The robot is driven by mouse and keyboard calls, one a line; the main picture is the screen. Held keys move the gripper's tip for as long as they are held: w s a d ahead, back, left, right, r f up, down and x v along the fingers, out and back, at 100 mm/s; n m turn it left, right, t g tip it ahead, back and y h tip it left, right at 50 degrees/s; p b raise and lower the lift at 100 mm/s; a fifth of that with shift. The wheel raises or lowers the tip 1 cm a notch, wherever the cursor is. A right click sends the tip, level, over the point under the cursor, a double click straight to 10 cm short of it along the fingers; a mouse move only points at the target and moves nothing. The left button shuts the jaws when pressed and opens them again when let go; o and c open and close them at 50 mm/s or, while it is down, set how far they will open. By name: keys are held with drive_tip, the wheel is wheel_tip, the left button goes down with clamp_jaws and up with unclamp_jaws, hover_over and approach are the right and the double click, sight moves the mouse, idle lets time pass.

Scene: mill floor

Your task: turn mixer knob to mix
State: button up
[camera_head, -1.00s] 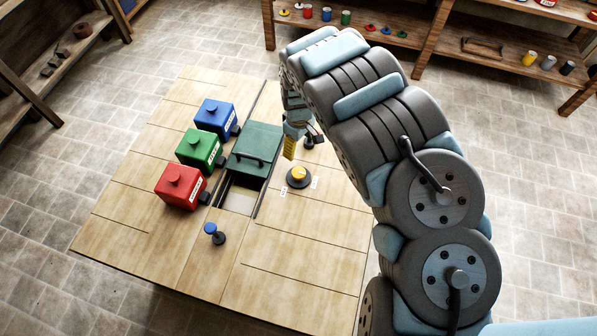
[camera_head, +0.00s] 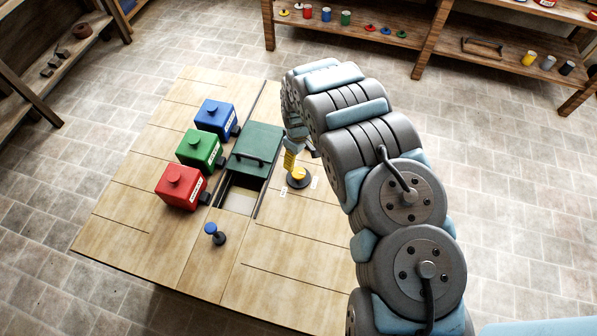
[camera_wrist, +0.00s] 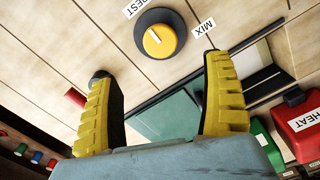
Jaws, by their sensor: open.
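The mixer knob (camera_head: 299,175) is a yellow dial on a black round base, set in the wooden table right of the green-lidded box. In the wrist view the knob (camera_wrist: 159,41) has a white pointer line, with a REST label (camera_wrist: 140,6) beside it and a MIX label (camera_wrist: 204,25) to its right. My gripper (camera_head: 290,164) is close to the knob in the head view. In the wrist view my gripper (camera_wrist: 163,70) has its two yellow fingers spread wide, with nothing between them. The knob appears beyond the fingertips, apart from them.
A green lidded box (camera_head: 256,146) stands left of the knob over an open slot (camera_head: 237,200). Red (camera_head: 181,187), green (camera_head: 200,149) and blue (camera_head: 216,117) containers stand further left. A blue-topped post (camera_head: 212,230) stands near the front. The table's front right is clear.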

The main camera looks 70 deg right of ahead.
sight(298, 172)
drive_tip(key=shift+f, duration=5.25)
drive_tip(key=shift+f, duration=0.1)
drive_tip(key=c, duration=1.2)
